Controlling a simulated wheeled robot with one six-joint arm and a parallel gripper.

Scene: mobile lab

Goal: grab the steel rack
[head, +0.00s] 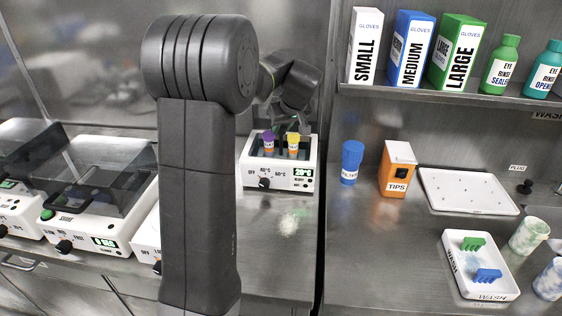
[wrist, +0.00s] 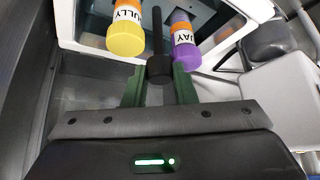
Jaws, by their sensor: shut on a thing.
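My gripper (wrist: 158,76) has its green fingers closed on the black knob of an upright dark rod (wrist: 158,32), which looks like the steel rack's handle. The rod stands between a yellow tube (wrist: 125,30) and a purple tube (wrist: 183,42). In the head view the purple tube (head: 268,139) and yellow tube (head: 293,141) stand in the dark well of a white heater (head: 278,176) reading about 20°C. My arm comes down on them from behind. The rack's body is mostly hidden, and I cannot tell whether it is lifted off the well floor.
Lidded white machines (head: 100,190) stand left. Right of the heater are a blue filter cup (head: 351,161), an orange tips box (head: 397,168), a white tray (head: 468,190) and a wash tray (head: 455,275) with green and blue racks. A shelf (head: 450,93) hangs above.

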